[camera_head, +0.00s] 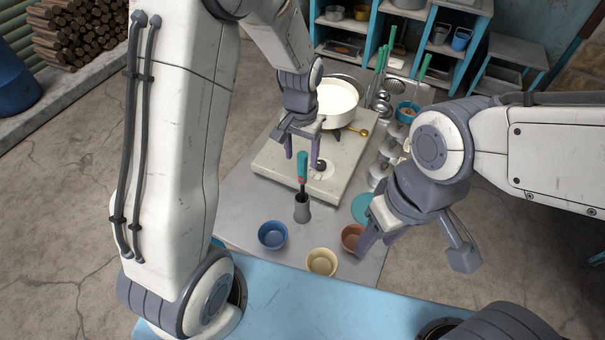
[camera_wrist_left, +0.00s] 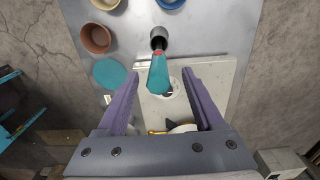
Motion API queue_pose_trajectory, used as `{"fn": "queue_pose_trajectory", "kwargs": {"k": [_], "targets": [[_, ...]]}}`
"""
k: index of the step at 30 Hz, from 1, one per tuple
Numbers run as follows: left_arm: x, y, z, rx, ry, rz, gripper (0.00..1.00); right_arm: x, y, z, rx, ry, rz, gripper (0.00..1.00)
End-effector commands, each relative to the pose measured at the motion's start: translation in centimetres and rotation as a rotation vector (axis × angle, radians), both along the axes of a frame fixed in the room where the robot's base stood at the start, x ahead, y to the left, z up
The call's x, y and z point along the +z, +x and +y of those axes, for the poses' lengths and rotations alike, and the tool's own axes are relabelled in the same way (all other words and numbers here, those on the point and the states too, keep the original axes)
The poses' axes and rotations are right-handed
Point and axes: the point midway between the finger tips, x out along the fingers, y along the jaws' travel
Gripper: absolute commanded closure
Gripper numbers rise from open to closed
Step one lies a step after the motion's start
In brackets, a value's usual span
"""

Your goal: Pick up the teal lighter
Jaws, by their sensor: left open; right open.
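The teal lighter (camera_head: 302,166) stands upright in a grey cylindrical holder (camera_head: 302,209) on the grey table, in front of the stove. My left gripper (camera_head: 302,165) is open above the stove's front edge, near the lighter's top. In the left wrist view the lighter's teal handle (camera_wrist_left: 158,75) lies ahead of and between the spread purple fingers, with a gap on each side. The lower end of the lighter is hidden in the holder (camera_wrist_left: 158,40). My right gripper (camera_head: 410,240) is open and empty at the table's right side, by the brown bowl.
A white pot (camera_head: 336,102) sits on the stove (camera_head: 265,160). A blue bowl (camera_head: 272,235), a cream bowl (camera_head: 321,262) and a brown bowl (camera_head: 351,238) stand along the front. A teal disc (camera_head: 362,208) lies right of the holder. Utensils stand at the back right.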

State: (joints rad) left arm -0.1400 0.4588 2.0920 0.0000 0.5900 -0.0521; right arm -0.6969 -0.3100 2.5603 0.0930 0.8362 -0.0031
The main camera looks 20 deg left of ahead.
Motion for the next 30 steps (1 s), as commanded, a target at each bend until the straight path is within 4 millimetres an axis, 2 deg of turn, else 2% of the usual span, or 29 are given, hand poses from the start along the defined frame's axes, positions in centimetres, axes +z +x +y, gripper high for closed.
{"fn": "queue_pose_trajectory", "kwargs": {"k": [1, 3, 9, 17, 20, 21, 23, 30], "targets": [[-0.4, -0.2, -0.1, -0.001, 0.002, 0.009, 0.31, 0.9, 0.0, 0.0, 0.001, 0.0, 0.0, 0.49], [-1.3, -0.1, -0.2, -0.001, 0.002, 0.008, 0.31, 1.5, 0.0, 0.0, 0.002, 0.0, 0.0, 0.49], [-3.6, 0.0, -0.2, 0.0, 0.001, 0.003, 0.31, 1.9, 0.0, 0.0, 0.003, 0.0, 0.0, 0.49], [-3.9, 0.1, -0.2, 0.0, 0.0, 0.001, 0.31, 1.8, 0.0, 0.0, 0.003, 0.0, 0.0, 0.49], [-3.9, 0.1, -0.2, -0.001, 0.0, 0.001, 0.65, 1.8, 0.0, 0.0, 0.003, 0.0, 0.0, 0.49], [-3.9, 0.1, -0.2, -0.001, 0.0, 0.001, 0.81, 1.8, 0.0, 0.0, 0.003, 0.0, 0.0, 0.49], [-3.9, 0.1, -0.2, -0.001, 0.0, 0.001, 1.0, 1.8, 0.0, 0.0, 0.003, 0.0, 0.0, 0.49], [-3.8, 0.1, -0.3, -0.001, 0.0, 0.0, 1.0, 1.8, 0.0, 0.0, 0.003, 0.0, 0.0, 0.49]]}}
